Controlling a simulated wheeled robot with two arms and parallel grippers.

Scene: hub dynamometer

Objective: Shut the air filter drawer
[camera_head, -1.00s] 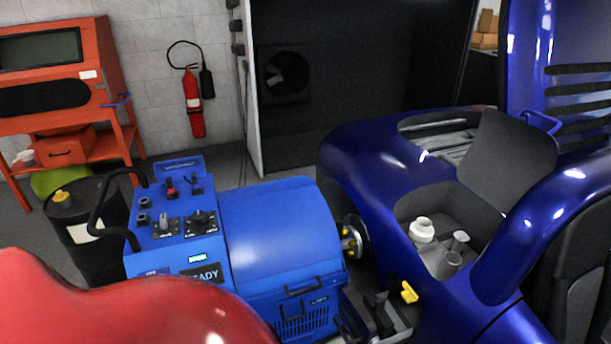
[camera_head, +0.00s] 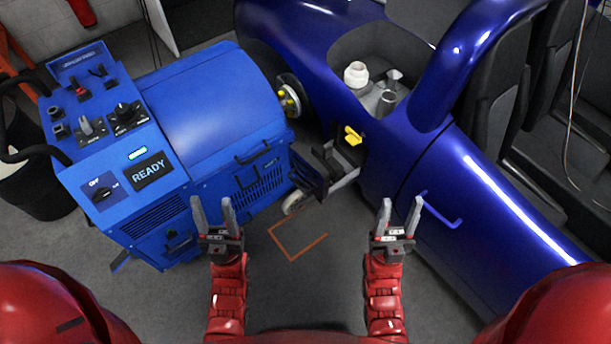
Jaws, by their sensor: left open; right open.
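What looks like the air filter drawer (camera_head: 345,181) stands pulled out from the low side of the blue car (camera_head: 405,150). It has a grey tray with a dark part in it and a dark blue front panel (camera_head: 308,178) facing the blue machine. A yellow knob or lever (camera_head: 353,136) sits just above it. My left gripper (camera_head: 212,206) is open and empty, to the left of and nearer than the drawer, in front of the machine. My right gripper (camera_head: 400,208) is open and empty, to the right of and nearer than the drawer. Neither touches it.
The blue dynamometer (camera_head: 205,90) stands close left of the drawer, its display reading READY. A wheel hub (camera_head: 289,100) sits between machine and car. An orange outline (camera_head: 292,258) marks clear floor between my grippers. A blue handle (camera_head: 440,212) juts from the car's side.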

